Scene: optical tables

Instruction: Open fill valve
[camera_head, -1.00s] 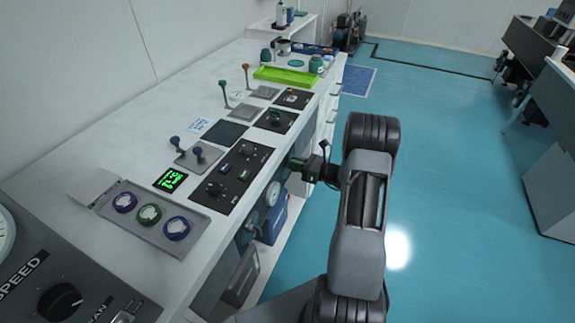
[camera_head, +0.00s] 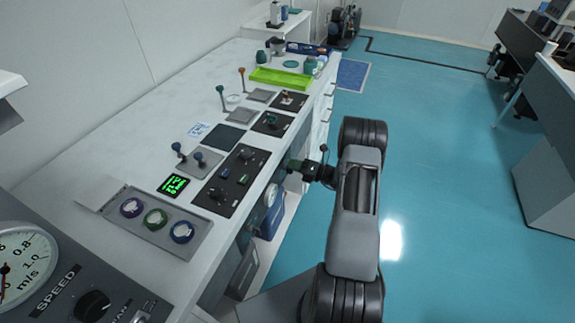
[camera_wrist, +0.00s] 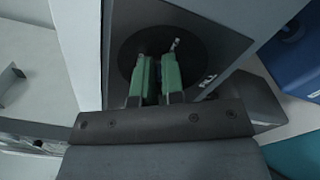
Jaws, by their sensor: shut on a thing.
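My gripper (camera_head: 294,164) reaches the front face of the bench, below the worktop edge. In the wrist view its two green fingers (camera_wrist: 156,72) are close together in front of a dark round plate (camera_wrist: 128,52) on a grey panel. They are shut on a thin dark part, which I take to be the fill valve's handle; the fingers hide most of it. A small metal tip (camera_wrist: 175,44) shows just beyond the right finger. The handle's angle cannot be told.
A blue container (camera_wrist: 305,60) stands right of the panel, and the blue box (camera_head: 271,222) shows under the bench. The worktop carries black control panels (camera_head: 232,187), levers and a green tray (camera_head: 290,78). Open floor (camera_head: 430,180) lies to the right.

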